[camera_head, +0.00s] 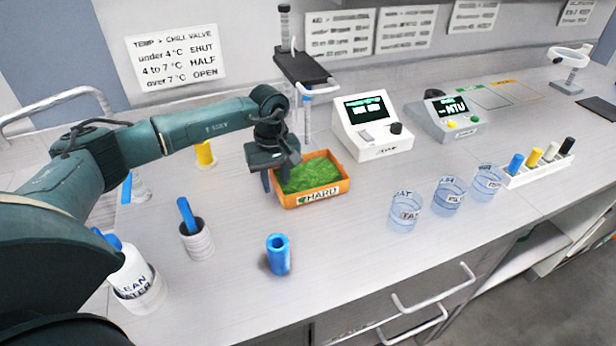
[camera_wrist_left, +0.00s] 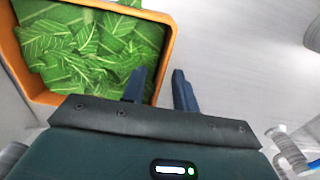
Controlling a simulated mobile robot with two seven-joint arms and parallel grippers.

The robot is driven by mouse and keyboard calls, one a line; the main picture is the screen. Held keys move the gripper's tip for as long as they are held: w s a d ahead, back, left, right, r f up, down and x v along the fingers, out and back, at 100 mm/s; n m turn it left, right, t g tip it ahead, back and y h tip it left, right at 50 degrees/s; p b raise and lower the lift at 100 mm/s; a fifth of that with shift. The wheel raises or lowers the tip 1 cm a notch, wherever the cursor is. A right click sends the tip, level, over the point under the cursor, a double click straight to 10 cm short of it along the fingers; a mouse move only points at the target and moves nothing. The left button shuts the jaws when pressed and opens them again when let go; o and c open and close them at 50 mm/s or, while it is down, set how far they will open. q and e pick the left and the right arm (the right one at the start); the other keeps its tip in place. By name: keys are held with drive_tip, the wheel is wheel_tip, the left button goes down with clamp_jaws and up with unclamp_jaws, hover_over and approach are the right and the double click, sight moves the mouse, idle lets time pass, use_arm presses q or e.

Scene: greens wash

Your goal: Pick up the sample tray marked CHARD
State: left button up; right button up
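The sample tray (camera_head: 345,189) is an orange, open box full of green leaves on the bench. Its front label reads CHARD, with the first letter hard to make out. My left gripper (camera_head: 274,180) is at the tray's left side, pointing down. In the left wrist view the fingers (camera_wrist_left: 158,90) are apart, one over the leaves inside and one outside. The tray's wall (camera_wrist_left: 171,40) runs between them with a gap, so the gripper does not look closed on it. My right gripper is in neither view.
A blue tube (camera_head: 278,256) stands in front of the tray, and a striped cup (camera_head: 197,241) with a blue item is to its left. Two meters (camera_head: 372,140) stand behind right. Clear labelled beakers (camera_head: 406,212) stand right. The bench between tray and beakers is clear.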

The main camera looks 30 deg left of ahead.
use_arm(q)
drive_tip(key=shift+f, duration=0.1)
drive_tip(key=shift+c, duration=0.2)
clamp_jaws()
drive_tip(key=shift+r, duration=0.2)
